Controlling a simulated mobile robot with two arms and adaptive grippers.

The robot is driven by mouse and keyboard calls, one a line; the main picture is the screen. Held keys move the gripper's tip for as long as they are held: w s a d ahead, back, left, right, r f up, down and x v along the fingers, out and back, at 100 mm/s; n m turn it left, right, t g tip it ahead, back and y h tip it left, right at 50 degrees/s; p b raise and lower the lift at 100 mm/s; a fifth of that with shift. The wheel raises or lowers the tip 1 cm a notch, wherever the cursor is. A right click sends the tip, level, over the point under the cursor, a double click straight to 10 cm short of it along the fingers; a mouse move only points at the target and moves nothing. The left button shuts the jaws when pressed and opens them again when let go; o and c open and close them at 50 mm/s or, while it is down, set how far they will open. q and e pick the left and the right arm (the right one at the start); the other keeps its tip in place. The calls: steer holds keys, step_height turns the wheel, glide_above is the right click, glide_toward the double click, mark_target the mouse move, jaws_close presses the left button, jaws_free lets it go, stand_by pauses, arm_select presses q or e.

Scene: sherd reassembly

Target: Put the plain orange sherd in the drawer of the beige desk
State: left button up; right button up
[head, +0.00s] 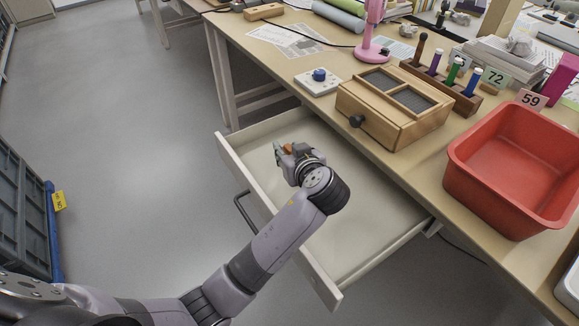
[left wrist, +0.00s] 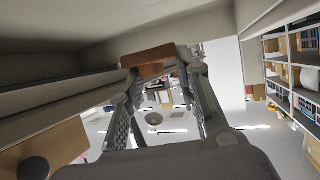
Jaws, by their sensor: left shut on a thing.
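The drawer (head: 350,232) of the beige desk (head: 235,35) is pulled open and its visible floor is bare. My left gripper (head: 284,152) is over the far left part of the open drawer. It is shut on the plain orange sherd (head: 288,147), which shows only as a small orange patch, mostly hidden by the gripper. In the left wrist view the sherd (left wrist: 149,59) lies across the fingertips as a brownish-orange piece. I cannot tell whether it touches the drawer floor. My right gripper is not in view.
A dark crate (head: 25,215) is at the left. The floor between is clear.

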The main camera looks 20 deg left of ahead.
arm_select(q)
step_height(320, 180, down, 5)
steer(key=shift+r+b, duration=0.15)
steer(key=shift+b, duration=0.3)
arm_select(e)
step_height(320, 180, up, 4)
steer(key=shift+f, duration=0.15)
arm_select(q)
steer(key=shift+f, duration=0.25)
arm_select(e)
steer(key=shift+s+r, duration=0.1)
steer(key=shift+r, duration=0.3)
arm_select(q)
steer(key=shift+f, duration=0.1)
steer(key=shift+f+b, duration=0.25)
steer(key=shift+b, duration=0.1)
steer(key=o, duration=1.1)
steer(key=shift+o, duration=0.2)
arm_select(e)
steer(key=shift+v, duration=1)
